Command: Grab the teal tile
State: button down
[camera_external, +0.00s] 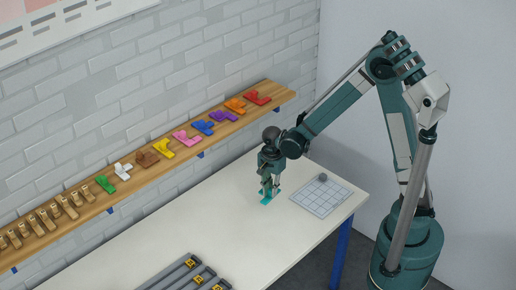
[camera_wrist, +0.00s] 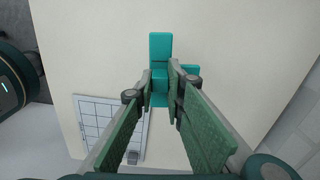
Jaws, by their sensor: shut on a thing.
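The teal tile (camera_external: 266,199) is at the white table's surface, left of the grid board; I cannot tell whether it touches the table. In the wrist view the teal tile (camera_wrist: 160,48) is made of square blocks, with one long arm pointing up and a stub to the right. My gripper (camera_external: 269,190) points down over it. In the wrist view my gripper (camera_wrist: 161,78) is shut on the tile's middle, with a green finger on each side. The fingers hide part of the tile.
A white grid board (camera_external: 322,196) lies to the right, with a small grey knob (camera_external: 323,177) at its back edge. A wooden shelf (camera_external: 130,186) on the wall holds several coloured tiles. Grey clamps with yellow parts (camera_external: 192,262) lie at the table's front. The table's middle (camera_external: 200,215) is clear.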

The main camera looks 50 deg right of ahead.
jog(key=shift+r, duration=0.5)
